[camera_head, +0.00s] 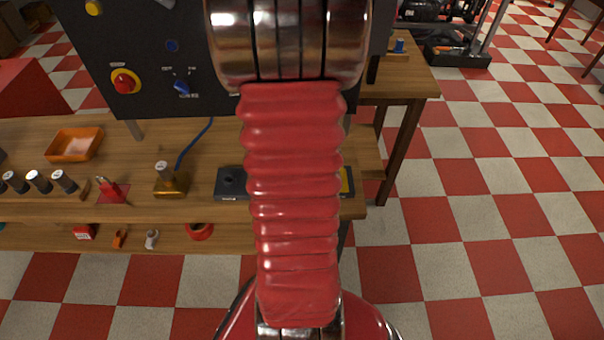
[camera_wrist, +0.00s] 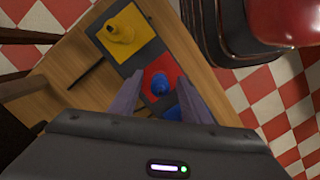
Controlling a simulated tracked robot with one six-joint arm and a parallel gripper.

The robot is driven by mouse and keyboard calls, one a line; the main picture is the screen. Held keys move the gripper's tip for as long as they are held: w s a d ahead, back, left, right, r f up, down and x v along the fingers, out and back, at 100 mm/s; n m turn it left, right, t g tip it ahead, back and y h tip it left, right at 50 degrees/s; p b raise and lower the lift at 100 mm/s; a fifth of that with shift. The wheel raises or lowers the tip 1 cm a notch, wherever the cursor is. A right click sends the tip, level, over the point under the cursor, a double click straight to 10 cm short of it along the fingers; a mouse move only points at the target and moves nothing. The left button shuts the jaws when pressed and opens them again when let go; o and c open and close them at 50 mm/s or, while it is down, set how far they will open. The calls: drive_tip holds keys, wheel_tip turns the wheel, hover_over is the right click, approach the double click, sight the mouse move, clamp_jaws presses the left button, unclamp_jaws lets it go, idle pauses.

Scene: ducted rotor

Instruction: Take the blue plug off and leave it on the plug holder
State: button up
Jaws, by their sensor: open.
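A blue plug (camera_wrist: 160,83) stands on a red square pad in the wrist view. My gripper (camera_wrist: 158,78) is open, with one finger on each side of the blue plug; I cannot tell whether either finger touches it. A yellow plug (camera_wrist: 121,32) sits on a yellow pad farther up in the wrist view. A blue patch (camera_wrist: 173,113) shows below the red pad, partly hidden by my gripper's body. In the head view my arm hides the gripper and the blue plug. I cannot tell for sure which part is the plug holder.
The wooden bench (camera_head: 210,208) carries an orange tray (camera_head: 75,144), a brass block (camera_head: 171,182) with a blue cable and a dark box (camera_head: 232,182). A black control panel (camera_head: 140,60) stands behind. A small blue item (camera_head: 399,46) sits on a side table. Checkered floor lies open at right.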

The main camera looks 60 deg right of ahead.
drive_tip(key=shift+c, duration=0.4)
clamp_jaws()
drive_tip(key=shift+r, duration=0.2)
wheel_tip(320, 180, up, 10)
drive_tip(key=shift+f, duration=0.15)
idle(0.5)
idle(0.4)
